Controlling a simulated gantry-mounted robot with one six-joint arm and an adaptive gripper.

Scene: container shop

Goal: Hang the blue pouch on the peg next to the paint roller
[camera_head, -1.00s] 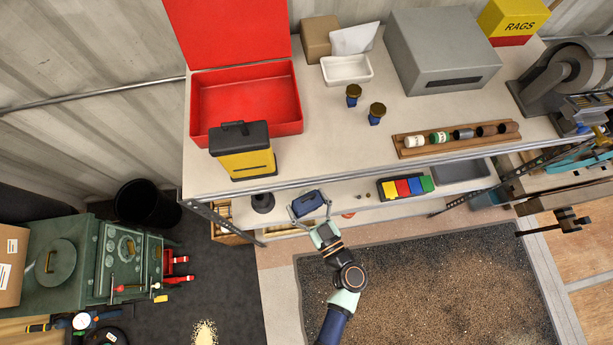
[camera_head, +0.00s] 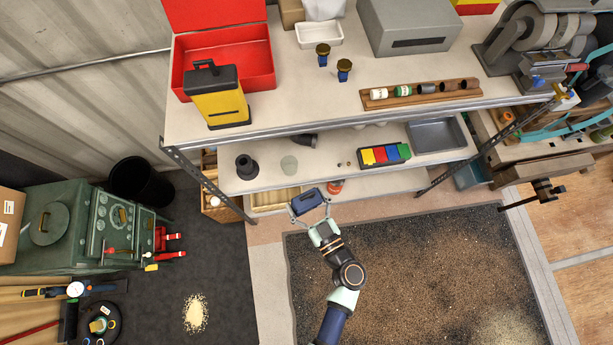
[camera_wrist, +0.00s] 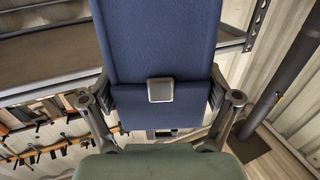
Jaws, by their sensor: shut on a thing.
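The blue pouch (camera_head: 308,200) is between the fingers of my gripper (camera_head: 311,208), in front of the lower shelves of the workbench. In the wrist view the pouch (camera_wrist: 158,45) fills the upper middle, with a square grey clasp on its flap. The gripper's fingers (camera_wrist: 160,108) are shut on it from both sides. The pouch hides part of what lies behind it. I cannot make out the paint roller or a peg in these frames.
The lower shelf (camera_head: 325,158) holds a dark flanged fitting (camera_head: 246,167), a bin set with coloured blocks (camera_head: 384,154) and a grey tray (camera_head: 437,135). A bench leg (camera_head: 208,186) stands left of the gripper. The gravelly floor mat (camera_head: 420,260) in front is clear.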

